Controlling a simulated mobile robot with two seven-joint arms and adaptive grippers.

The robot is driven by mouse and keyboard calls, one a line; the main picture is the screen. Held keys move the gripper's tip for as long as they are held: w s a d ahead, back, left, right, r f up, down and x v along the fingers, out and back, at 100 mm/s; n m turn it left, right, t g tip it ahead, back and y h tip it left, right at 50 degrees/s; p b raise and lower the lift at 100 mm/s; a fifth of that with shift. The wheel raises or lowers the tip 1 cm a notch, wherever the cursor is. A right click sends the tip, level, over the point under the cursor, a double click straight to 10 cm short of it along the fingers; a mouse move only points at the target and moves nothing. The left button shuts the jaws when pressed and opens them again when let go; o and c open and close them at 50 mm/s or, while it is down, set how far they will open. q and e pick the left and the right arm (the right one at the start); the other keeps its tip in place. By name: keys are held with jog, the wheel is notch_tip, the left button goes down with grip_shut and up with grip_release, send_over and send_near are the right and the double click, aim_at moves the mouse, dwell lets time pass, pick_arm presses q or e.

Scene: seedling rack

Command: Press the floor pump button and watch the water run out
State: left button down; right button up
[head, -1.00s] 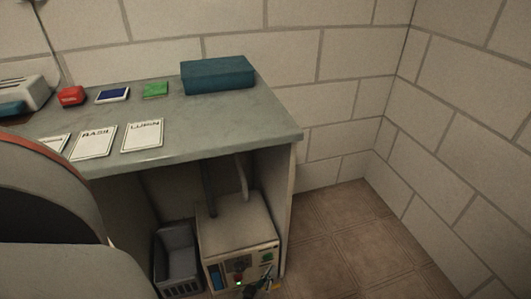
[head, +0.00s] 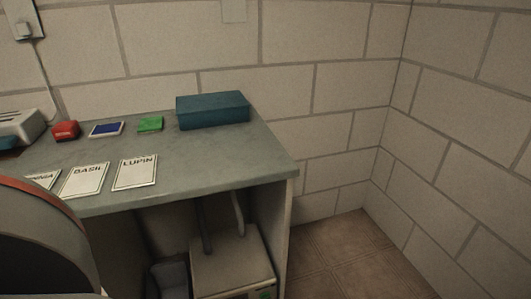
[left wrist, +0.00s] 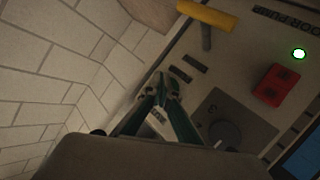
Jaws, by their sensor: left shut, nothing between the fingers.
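The floor pump (head: 230,262) is a pale box under the bench, with only its top and a strip of its front in the head view. In the left wrist view its panel (left wrist: 240,60) shows a red button (left wrist: 275,85), a lit green lamp (left wrist: 299,54), a grey plate with a round dial (left wrist: 225,133), a yellow handle (left wrist: 207,15) and a blue screen (left wrist: 305,155). My left gripper (left wrist: 167,88) is shut and empty in front of the panel, left of the red button and apart from it. I cannot tell whether it touches the panel. My right gripper is out of view.
The bench (head: 220,160) overhangs the pump, and its side panel (head: 281,240) stands close on the right. Two pipes (head: 238,213) rise from behind the pump. A grey crate (head: 172,281) stands to its left. A teal box (head: 212,110) and cards (head: 135,173) lie on top. Floor (head: 335,257) at right is clear.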

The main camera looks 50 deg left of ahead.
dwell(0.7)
pick_arm(q)
jog(key=shift+w+a, duration=0.15)
jog(key=shift+a, duration=0.25)
jog(key=shift+w+a, duration=0.2)
jog(key=shift+a, duration=0.25)
dwell(0.8)
jog(key=shift+d, duration=0.1)
jog(key=shift+s+d, duration=0.35)
jog(key=shift+d, duration=0.35)
jog(key=shift+d, duration=0.15)
